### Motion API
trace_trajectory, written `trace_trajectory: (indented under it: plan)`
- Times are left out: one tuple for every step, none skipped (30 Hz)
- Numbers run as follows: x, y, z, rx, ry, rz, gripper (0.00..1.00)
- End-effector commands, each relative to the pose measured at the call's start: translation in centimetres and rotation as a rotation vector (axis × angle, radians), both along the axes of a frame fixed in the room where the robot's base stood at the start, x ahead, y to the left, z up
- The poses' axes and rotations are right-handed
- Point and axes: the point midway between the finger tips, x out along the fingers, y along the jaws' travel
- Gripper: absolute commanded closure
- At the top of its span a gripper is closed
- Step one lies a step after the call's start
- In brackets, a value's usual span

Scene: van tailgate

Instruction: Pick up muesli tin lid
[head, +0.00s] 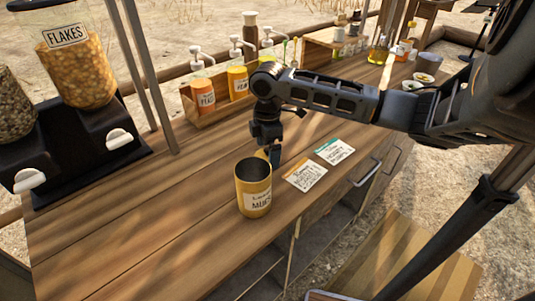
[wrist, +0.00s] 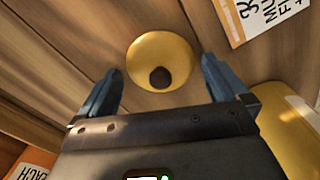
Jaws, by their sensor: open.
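The muesli tin lid (wrist: 160,50) is a round yellow disc with a dark knob. It lies on the wooden counter, seen in the wrist view ahead of and between my fingertips. In the head view only a sliver of yellow (head: 262,154) shows behind the tin, mostly hidden by the tin and my gripper. My gripper (wrist: 161,66) is open and empty, pointing down over the lid; in the head view it is above the counter (head: 272,155). The open yellow muesli tin (head: 254,199) stands upright in front of it, and its side also shows at right in the wrist view (wrist: 288,125).
Two label cards (head: 305,175) (head: 335,151) lie right of the tin. A wooden rack (head: 213,117) of pump bottles stands behind my gripper. A cereal dispenser (head: 85,150) is at left. The counter's front left is clear.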

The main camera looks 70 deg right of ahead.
Motion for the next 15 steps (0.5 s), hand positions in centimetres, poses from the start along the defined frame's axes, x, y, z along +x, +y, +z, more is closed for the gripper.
trace_trajectory:
  plan:
    - [-0.03,-0.02,-0.18,-0.001,0.001,-0.001,0.0]
    - [-0.03,-0.03,-0.24,-0.001,0.001,-0.001,0.0]
    - [-0.03,-0.03,-0.27,-0.001,0.001,0.0,0.0]
    - [-0.03,-0.03,-0.27,-0.001,0.001,0.0,0.0]
    - [-0.03,-0.03,-0.27,-0.001,0.001,0.0,0.0]
    - [-0.03,-0.02,-0.26,-0.001,0.001,0.0,0.0]
    - [-0.03,-0.02,-0.26,-0.001,0.001,0.0,0.0]
    - [-0.02,-0.02,-0.26,0.0,0.0,0.0,0.02]
    - [-0.02,-0.02,-0.25,0.0,0.0,0.0,0.06]
    - [-0.02,-0.02,-0.25,0.0,0.0,0.0,0.09]
    - [-0.02,-0.02,-0.25,0.0,0.0,0.0,0.11]
    - [-0.02,-0.02,-0.24,0.0,0.0,0.0,0.15]
    - [-0.02,-0.02,-0.24,0.0,0.0,0.0,0.18]
    - [-0.02,-0.02,-0.24,0.0,0.0,0.0,0.21]
    - [-0.02,-0.02,-0.23,0.0,0.0,0.0,0.25]
